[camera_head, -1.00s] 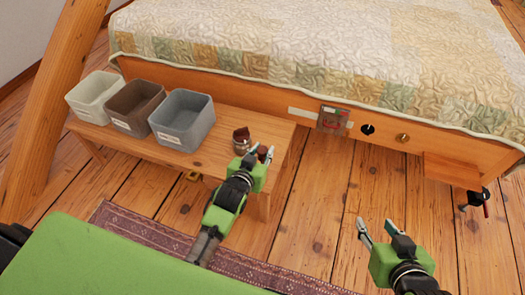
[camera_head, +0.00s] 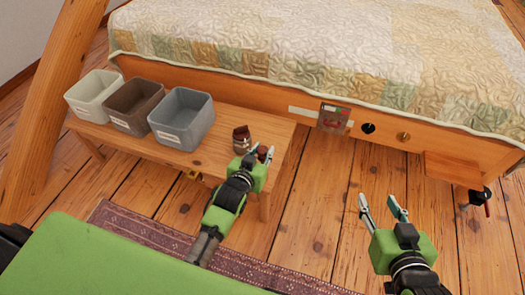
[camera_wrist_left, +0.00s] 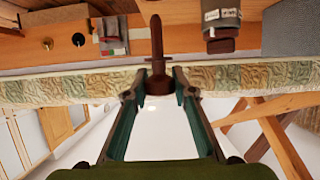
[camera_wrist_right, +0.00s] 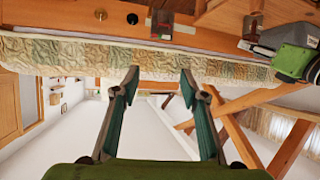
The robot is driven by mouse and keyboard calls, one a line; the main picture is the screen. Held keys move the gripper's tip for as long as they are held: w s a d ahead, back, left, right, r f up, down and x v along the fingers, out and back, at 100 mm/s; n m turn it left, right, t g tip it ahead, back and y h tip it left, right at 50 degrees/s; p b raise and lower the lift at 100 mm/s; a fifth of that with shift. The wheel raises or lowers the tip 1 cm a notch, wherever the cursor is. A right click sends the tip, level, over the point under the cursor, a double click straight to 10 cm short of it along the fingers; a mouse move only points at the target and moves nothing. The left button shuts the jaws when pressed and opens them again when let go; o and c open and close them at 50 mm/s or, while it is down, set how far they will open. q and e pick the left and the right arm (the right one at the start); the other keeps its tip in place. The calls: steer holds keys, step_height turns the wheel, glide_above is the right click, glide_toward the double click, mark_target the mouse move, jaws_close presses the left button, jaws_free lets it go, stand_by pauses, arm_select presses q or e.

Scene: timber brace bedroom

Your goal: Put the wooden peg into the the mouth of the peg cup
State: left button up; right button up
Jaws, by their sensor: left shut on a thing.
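The wooden peg (camera_wrist_left: 157,45) is dark red-brown, with a thin shaft and a wider end. My left gripper (camera_head: 262,153) is shut on its wider end, and the gripper also shows in the left wrist view (camera_wrist_left: 158,88). In the head view the peg is mostly hidden by the fingers. The peg cup (camera_head: 241,143), grey with a dark brown top, stands on the low bench just left of and behind the left fingertips. It also shows in the left wrist view (camera_wrist_left: 224,16), apart from the peg. Its mouth cannot be seen clearly. My right gripper (camera_head: 382,203) is open and empty over the floor.
The low wooden bench (camera_head: 205,160) carries a pale bin (camera_head: 84,107), a brown bin (camera_head: 124,121) and a grey bin (camera_head: 171,134) left of the cup. The bed (camera_head: 300,60) stands behind it. Open floor (camera_head: 310,215) lies right of the bench.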

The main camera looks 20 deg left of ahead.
mark_target(263, 162)
arm_select(q)
steer(key=shift+f+b, duration=0.45)
steer(key=shift+b, duration=0.05)
steer(key=shift+f, duration=0.15)
steer(key=shift+f+b, duration=0.45)
steer(key=shift+f, duration=0.05)
steer(key=shift+f+b, duration=0.5)
steer(key=shift+f, duration=0.4)
steer(key=shift+f+b, duration=0.45)
steer(key=shift+f, duration=0.45)
arm_select(e)
step_height(263, 162, up, 19)
steer(key=w+a+t+y, duration=0.1)
steer(key=a+t+y, duration=0.2)
steer(key=t, duration=0.7)
steer(key=shift+w+n+y, duration=0.2)
steer(key=shift+n+y, duration=0.1)
arm_select(q)
steer(key=o, duration=1)
